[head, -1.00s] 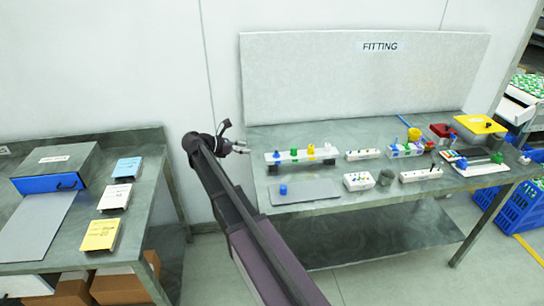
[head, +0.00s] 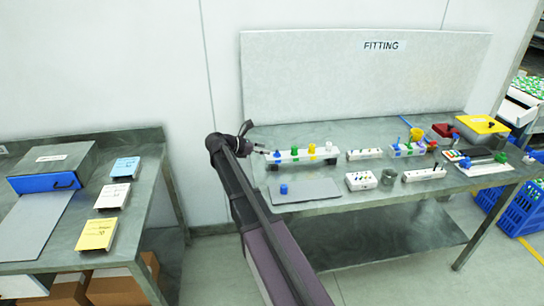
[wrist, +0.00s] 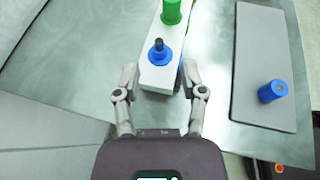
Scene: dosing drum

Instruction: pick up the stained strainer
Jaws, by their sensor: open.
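No part is clearly recognisable as the stained strainer. A blue piece with a dark upright top (wrist: 159,52) stands at the near end of a white rack (wrist: 160,78); it also shows in the head view (head: 277,155). A separate blue cylinder (wrist: 273,91) is on a grey plate (wrist: 262,40), also in the head view (head: 284,189). Any stain is too small to tell. My gripper (wrist: 159,72) is open and empty, its fingers either side of the rack's near end, with the dark-topped blue piece just ahead. In the head view, my gripper (head: 262,149) is at the rack's left end.
A green piece (wrist: 172,11) stands farther along the rack, with yellow and white ones beyond. A second bench (head: 150,200) is at left, with a gap between.

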